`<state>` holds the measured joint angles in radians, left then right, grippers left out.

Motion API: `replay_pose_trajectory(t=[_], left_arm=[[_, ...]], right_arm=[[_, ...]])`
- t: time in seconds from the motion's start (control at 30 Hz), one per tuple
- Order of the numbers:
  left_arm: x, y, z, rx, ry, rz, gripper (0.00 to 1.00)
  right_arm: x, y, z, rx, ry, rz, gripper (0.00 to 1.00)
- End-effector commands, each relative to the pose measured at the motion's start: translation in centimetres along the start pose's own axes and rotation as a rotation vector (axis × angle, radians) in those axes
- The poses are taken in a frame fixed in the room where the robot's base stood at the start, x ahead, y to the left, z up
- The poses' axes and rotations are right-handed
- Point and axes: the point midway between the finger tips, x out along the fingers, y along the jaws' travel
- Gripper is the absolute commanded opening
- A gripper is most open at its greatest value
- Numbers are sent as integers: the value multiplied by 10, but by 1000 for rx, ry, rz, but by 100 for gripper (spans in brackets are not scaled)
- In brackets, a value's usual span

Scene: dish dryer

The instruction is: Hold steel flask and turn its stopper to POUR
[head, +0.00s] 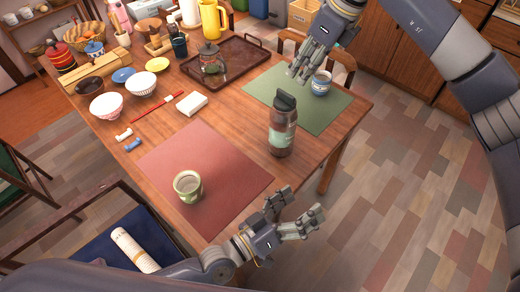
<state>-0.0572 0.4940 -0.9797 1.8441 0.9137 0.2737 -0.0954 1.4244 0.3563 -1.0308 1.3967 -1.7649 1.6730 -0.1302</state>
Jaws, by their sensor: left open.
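The flask (283,138) stands upright on the table between the red mat and the green mat. Its body is dark brownish with a pale green band, and its dark stopper (285,101) is on top. No POUR mark can be read from here. My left gripper (302,204) is open and empty at the table's front edge, below the flask and apart from it. My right gripper (299,74) is above the green mat, up and to the right of the stopper, apart from it. Its fingers look near each other, and how far they are parted is unclear.
A green cup (187,187) stands on the red mat (222,165). A patterned cup (321,83) stands on the green mat (325,116) near my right gripper. A brown tray (253,50) holds a glass teapot (211,62). Bowls and a white block (192,104) lie left.

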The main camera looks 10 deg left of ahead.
Motion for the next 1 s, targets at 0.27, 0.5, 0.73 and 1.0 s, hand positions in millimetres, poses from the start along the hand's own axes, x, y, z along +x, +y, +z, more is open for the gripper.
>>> replay_pose_trajectory(t=[0.27, 0.5, 0.73, 1.0], left_arm=[[18, -88, -74, 386, 68, -205, 87], [11, -131, -104, 556, 61, -313, 87], [22, -143, -112, 589, 60, -332, 87], [68, -156, -120, 587, 60, -330, 87]], right_arm=[[0, 0, 0, 0, 0, 0, 33], [0, 0, 0, 0, 0, 0, 33], [0, 0, 0, 0, 0, 0, 33], [0, 0, 0, 0, 0, 0, 33]])
